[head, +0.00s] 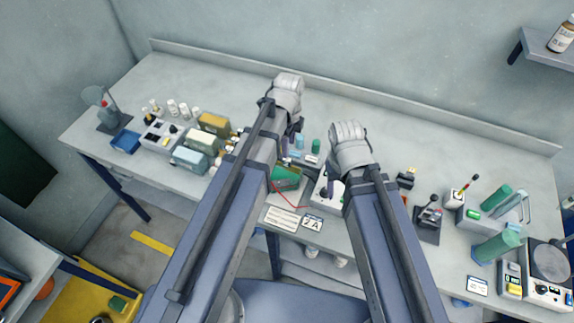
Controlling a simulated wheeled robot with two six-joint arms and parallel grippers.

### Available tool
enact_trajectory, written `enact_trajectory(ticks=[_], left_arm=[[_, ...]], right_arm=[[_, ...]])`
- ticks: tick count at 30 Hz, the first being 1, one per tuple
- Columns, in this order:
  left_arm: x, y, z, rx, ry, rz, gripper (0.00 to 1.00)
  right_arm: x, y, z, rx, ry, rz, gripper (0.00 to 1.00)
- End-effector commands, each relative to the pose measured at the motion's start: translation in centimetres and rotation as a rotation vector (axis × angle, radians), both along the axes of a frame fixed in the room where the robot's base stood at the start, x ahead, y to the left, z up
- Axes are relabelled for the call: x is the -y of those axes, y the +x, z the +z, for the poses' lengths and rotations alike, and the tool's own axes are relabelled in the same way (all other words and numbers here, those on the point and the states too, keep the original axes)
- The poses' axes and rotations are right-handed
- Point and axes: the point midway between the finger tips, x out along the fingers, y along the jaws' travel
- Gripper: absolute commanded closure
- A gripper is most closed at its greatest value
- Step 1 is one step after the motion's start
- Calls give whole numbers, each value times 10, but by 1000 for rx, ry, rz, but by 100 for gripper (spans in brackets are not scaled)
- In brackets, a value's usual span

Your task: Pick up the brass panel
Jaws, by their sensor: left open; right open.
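I cannot make out a thing that is clearly the brass panel. A box with a gold-brown top (214,123) stands on the bench left of my arms. My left gripper (296,132) is over the middle of the bench, its fingers mostly hidden by the arm. It is open, and I see nothing held in it. My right gripper (334,192) is open above a grey device with a white front, a little nearer to me. I see nothing held in it either. My arms hide much of the middle of the bench.
The grey bench (460,160) has a raised back edge. A green block (286,177) lies between my arms. Lever devices, green cylinders (497,245) and a round-plate device (549,262) crowd the right.

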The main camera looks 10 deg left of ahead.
Motion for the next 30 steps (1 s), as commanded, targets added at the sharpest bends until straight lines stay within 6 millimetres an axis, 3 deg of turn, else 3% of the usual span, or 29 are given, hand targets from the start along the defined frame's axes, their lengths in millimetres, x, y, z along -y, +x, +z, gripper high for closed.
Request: enact_trajectory(ticks=[9, 19, 30], left_arm=[[0, -1, -27, 0, 0, 2, 44], [-1, -1, -33, 0, 0, 3, 44], [-5, -3, -76, 0, 0, 3, 44]], right_arm=[[0, 0, -27, 0, -1, 5, 44], [0, 0, -33, 0, -1, 7, 44], [0, 0, -76, 0, -2, 7, 44]])
